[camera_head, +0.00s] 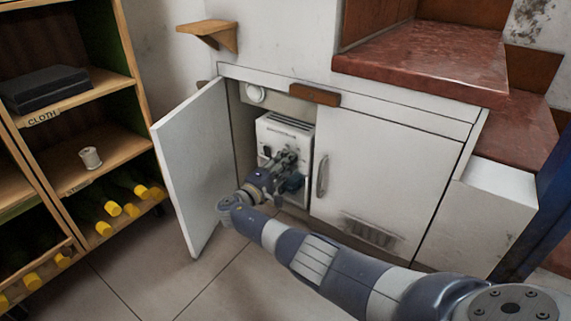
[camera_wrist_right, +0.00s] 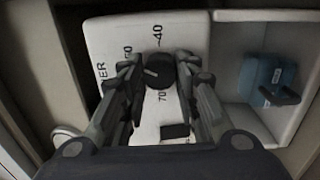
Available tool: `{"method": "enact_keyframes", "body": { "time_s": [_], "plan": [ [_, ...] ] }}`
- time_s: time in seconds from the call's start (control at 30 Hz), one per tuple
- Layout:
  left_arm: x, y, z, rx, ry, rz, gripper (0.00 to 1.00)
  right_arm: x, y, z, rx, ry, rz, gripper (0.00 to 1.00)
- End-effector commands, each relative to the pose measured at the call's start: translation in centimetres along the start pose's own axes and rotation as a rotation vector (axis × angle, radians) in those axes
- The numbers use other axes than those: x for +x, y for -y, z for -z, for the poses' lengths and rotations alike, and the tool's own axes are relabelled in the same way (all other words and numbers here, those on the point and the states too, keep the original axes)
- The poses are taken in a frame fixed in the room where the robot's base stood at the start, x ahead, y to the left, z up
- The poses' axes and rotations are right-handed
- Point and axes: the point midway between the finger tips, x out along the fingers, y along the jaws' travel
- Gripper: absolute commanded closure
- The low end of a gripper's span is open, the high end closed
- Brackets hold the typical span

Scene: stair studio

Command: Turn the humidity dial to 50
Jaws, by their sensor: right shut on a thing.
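The white unit (camera_head: 286,128) stands inside the open cabinet; its printed face (camera_wrist_right: 112,48) fills the middle of the right wrist view. The black round humidity dial (camera_wrist_right: 161,72) is on that face, with a pale pointer mark toward the left of the picture. Around it I read 40 at the top, 70 below, and a partly hidden number at the left. My right gripper (camera_head: 284,160) reaches into the cabinet, its two fingers (camera_wrist_right: 160,66) shut on the dial from both sides. In the head view the gripper hides the dial. My left gripper is not in view.
The open cabinet door (camera_head: 190,165) stands left of my right arm; the closed door (camera_head: 370,185) is on its right. A shelf (camera_head: 105,85) with bottles stands at the left. Floor between is clear.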

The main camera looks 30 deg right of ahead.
Motion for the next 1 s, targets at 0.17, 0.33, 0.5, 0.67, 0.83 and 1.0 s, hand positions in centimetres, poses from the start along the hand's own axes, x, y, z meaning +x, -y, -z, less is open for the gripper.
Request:
{"method": "enact_keyframes", "body": {
  "time_s": [0.17, 0.33, 0.5, 0.67, 0.83, 1.0],
  "plan": [
    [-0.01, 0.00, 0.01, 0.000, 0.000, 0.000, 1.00, -0.03, 0.10, -0.03, 0.043, 0.004, 0.003, 0.95],
    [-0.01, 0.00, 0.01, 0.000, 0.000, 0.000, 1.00, -0.02, 0.10, -0.03, 0.060, 0.005, 0.004, 0.95],
    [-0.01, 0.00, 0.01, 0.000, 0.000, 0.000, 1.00, -0.02, 0.10, -0.03, 0.061, 0.005, 0.004, 0.95],
    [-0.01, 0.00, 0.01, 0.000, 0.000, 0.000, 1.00, -0.02, 0.10, -0.03, 0.060, 0.004, 0.004, 0.95],
    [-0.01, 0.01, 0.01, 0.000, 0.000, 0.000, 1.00, -0.01, 0.08, -0.02, 0.060, 0.004, 0.003, 0.50],
    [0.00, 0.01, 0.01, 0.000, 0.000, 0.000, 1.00, 0.00, 0.04, -0.01, 0.060, 0.004, 0.003, 0.50]
  ]
}}
